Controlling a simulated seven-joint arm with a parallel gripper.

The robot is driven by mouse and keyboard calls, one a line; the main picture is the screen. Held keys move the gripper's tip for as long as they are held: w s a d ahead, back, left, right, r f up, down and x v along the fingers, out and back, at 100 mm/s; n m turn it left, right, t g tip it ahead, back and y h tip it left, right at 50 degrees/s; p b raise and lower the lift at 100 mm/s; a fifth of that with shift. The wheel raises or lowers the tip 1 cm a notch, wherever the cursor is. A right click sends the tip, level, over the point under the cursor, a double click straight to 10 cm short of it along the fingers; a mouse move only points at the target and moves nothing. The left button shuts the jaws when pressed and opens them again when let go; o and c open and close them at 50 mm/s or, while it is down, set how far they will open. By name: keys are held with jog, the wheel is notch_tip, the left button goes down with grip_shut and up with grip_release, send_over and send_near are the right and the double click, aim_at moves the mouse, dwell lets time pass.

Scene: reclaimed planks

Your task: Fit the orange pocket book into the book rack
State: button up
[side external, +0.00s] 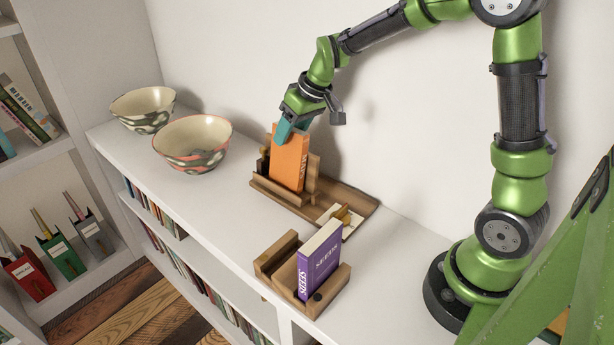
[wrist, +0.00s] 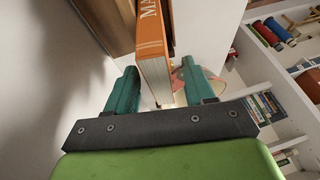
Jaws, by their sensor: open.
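The orange pocket book (side external: 290,162) stands upright in a wooden holder (side external: 272,196) at the back of the white shelf top. My gripper (side external: 291,126) is at the book's top edge. In the wrist view my gripper (wrist: 160,88) is open, with one teal finger on each side of the orange book (wrist: 152,45) and visible gaps beside it. A second wooden rack (side external: 336,288) stands nearer the camera. It holds an upright purple book (side external: 319,261) and has a gap to the left of that book.
A wooden tray (side external: 360,204) with small items extends right of the back holder. Two patterned bowls, a nearer one (side external: 193,143) and a farther one (side external: 143,108), stand at the left. A wall rises close behind.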

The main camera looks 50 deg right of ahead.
jog(key=shift+w+f, duration=0.1)
jog(key=shift+f, duration=0.15)
grip_shut()
jog(key=shift+r, duration=0.1)
dwell(0.3)
